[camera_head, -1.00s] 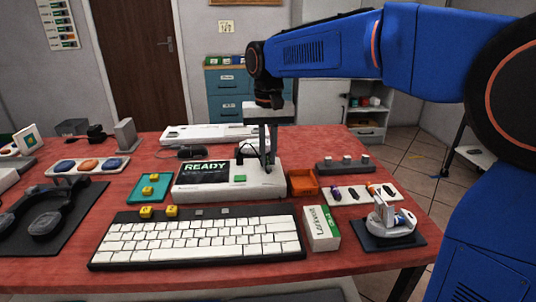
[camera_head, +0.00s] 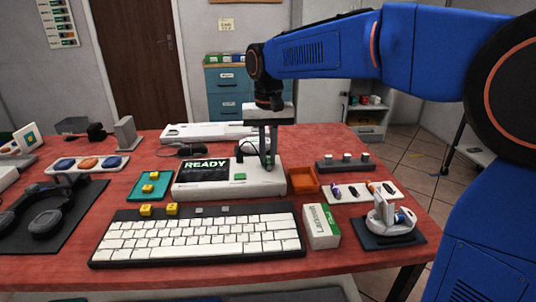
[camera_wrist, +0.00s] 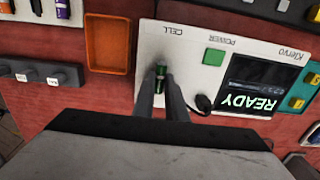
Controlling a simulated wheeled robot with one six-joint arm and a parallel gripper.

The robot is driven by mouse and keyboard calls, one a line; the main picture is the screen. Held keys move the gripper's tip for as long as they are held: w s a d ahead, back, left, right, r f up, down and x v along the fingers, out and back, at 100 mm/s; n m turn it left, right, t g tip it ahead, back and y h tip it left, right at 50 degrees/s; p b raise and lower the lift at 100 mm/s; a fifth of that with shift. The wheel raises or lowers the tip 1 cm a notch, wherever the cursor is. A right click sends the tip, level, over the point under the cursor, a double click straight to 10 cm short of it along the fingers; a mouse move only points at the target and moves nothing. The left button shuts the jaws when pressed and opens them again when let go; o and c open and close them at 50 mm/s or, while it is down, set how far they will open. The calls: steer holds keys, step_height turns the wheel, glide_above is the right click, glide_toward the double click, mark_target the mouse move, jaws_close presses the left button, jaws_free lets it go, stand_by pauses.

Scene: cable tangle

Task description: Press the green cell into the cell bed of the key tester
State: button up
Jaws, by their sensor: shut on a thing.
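The white key tester (camera_head: 215,190) stands on the red table with its screen reading READY. In the wrist view, the tester (camera_wrist: 200,50) shows the labels CELL and POWER and a green button (camera_wrist: 213,57). My gripper (camera_head: 268,165) points down over the right part of the tester. In the wrist view, my gripper (camera_wrist: 160,85) is shut on the green cell (camera_wrist: 161,72), whose end shows between the fingertips at the CELL label. The cell bed is mostly hidden by the fingers and cell. I cannot tell whether the cell is fully seated.
An orange tray (camera_head: 303,181) sits right of the tester. A white tray with several cells (camera_head: 362,192) lies further right. A keyboard (camera_head: 200,238) and a carton (camera_head: 321,226) are in front. A black cable end (camera_wrist: 204,103) lies near my fingers.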

steer(key=o, duration=0.5)
steer(key=shift+r, duration=0.15)
steer(key=shift+r, duration=1.55)
steer(key=o, duration=0.5)
